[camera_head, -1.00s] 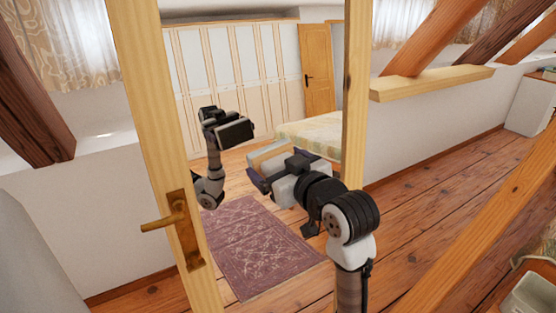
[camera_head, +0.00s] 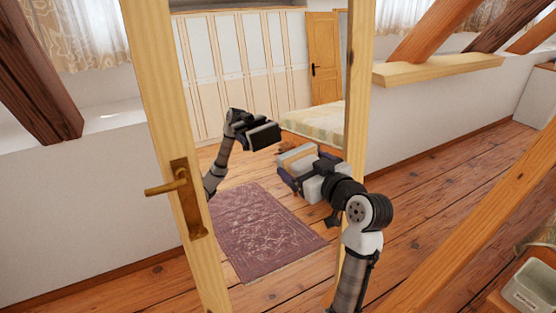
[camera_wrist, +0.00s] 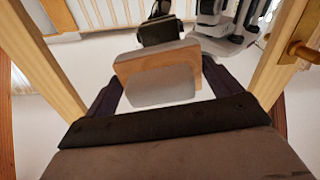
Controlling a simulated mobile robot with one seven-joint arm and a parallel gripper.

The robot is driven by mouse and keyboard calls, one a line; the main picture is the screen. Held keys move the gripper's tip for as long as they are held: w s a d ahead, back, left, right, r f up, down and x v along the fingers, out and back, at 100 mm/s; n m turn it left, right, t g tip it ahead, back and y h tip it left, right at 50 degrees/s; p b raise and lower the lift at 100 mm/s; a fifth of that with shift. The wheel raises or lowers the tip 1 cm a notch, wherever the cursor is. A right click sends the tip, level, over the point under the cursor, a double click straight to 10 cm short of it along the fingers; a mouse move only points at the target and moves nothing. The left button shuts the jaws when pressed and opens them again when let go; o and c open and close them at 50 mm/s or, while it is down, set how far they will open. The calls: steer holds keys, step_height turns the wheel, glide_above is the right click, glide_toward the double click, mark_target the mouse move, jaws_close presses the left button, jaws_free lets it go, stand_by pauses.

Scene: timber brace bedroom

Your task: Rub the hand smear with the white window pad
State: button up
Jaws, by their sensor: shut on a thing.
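The white window pad (camera_head: 299,157), a pale block with a tan layer, is between the fingers of my gripper (camera_head: 298,165), which is shut on it. In the wrist view the pad (camera_wrist: 160,87) shows its grey-white side and tan edge between the dark purple fingers of my gripper (camera_wrist: 163,76). The pad is in front of a tall mirror-like pane in a light wooden frame (camera_head: 170,110). I cannot tell whether it touches the pane. A reflection of my arm shows left of the pad. I cannot make out the hand smear in either view.
A brass handle (camera_head: 182,190) sticks out from the frame's left post. The right post (camera_head: 356,110) rises close behind my arm. A slanted timber beam (camera_head: 470,235) crosses the lower right, near a small pale bin (camera_head: 533,285). Bare plank floor lies to the right.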

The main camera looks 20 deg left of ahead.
mark_target(280, 151)
steer(key=shift+w+d+f, duration=0.15)
steer(key=shift+f, duration=0.3)
steer(key=shift+w+f, duration=0.1)
steer(key=shift+x, duration=2.9)
steer(key=shift+b+x, duration=0.3)
steer(key=shift+x, duration=0.75)
steer(key=w+d, duration=0.1)
steer(key=w+d+b, duration=0.1)
steer(key=w, duration=0.1)
steer(key=shift+d, duration=0.1)
steer(key=shift+s+a, duration=1.4)
steer(key=shift+s, duration=0.15)
